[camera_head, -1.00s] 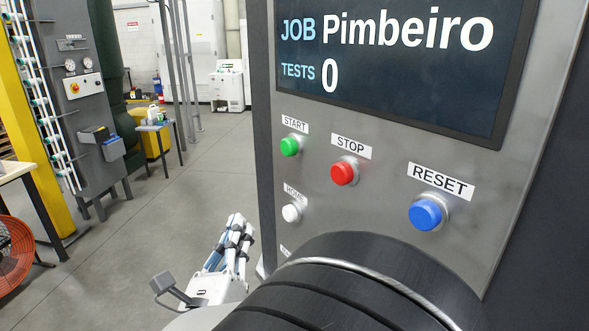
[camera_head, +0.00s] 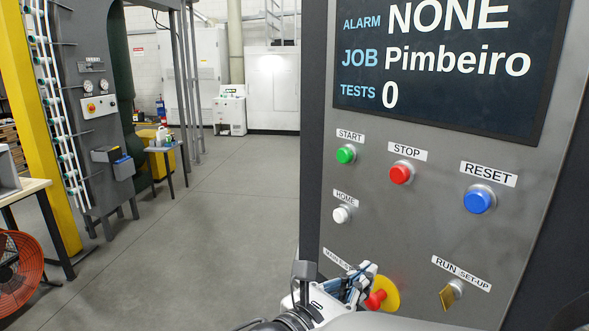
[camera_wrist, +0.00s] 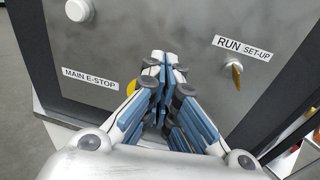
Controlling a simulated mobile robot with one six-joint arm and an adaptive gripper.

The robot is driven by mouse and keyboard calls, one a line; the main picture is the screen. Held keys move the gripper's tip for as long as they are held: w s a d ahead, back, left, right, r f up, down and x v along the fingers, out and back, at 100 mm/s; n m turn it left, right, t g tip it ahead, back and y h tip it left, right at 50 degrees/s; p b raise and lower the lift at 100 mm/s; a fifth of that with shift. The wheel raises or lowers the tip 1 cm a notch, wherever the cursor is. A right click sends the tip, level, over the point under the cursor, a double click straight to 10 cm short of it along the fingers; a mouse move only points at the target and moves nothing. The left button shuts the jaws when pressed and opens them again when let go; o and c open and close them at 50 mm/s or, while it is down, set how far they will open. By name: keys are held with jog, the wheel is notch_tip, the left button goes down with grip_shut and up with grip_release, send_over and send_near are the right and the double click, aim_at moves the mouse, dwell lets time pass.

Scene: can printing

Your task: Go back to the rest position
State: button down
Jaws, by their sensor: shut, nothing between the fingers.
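My gripper (camera_wrist: 163,75) is shut and empty in the wrist view, its blue-padded fingers together in front of the grey control panel (camera_wrist: 200,35). In the head view my gripper (camera_head: 368,270) shows low in the picture, in front of the panel's lower part beside the red emergency stop (camera_head: 376,299) on its yellow disc. It partly covers the main e-stop label. In the wrist view the fingers hide most of the e-stop, with only a bit of yellow (camera_wrist: 131,86) showing. I cannot tell whether the fingers touch the panel.
The panel carries green START (camera_head: 346,154), red STOP (camera_head: 401,173), blue RESET (camera_head: 479,200) and white HOME (camera_head: 341,214) buttons, plus a RUN/SET-UP key switch (camera_head: 451,293). A screen (camera_head: 450,70) is above. An orange fan (camera_head: 20,270) stands far left. Floor (camera_head: 215,230) left of the panel is open.

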jog(key=s+d+f+m+g+y+b, duration=0.1)
jog(key=s+d+f+m+g, duration=0.3)
jog(key=s+d+m, duration=0.2)
jog(key=s+d+f+m+g+y, duration=0.2)
jog(key=s+d+f+m+g, duration=0.25)
jog(key=s+d+m, duration=0.2)
jog(key=s+a+f+m+y+b, duration=0.1)
jog(key=s+a+m+y, duration=0.2)
jog(key=m, duration=0.4)
jog(key=s+a+f+m+t+y, duration=0.1)
jog(key=s+a+f+m+y, duration=0.1)
jog(key=a+m+y, duration=0.4)
jog(key=shift+s+a+m+b, duration=0.15)
jog(key=shift+s+m+b, duration=0.2)
jog(key=shift+s+m, duration=0.5)
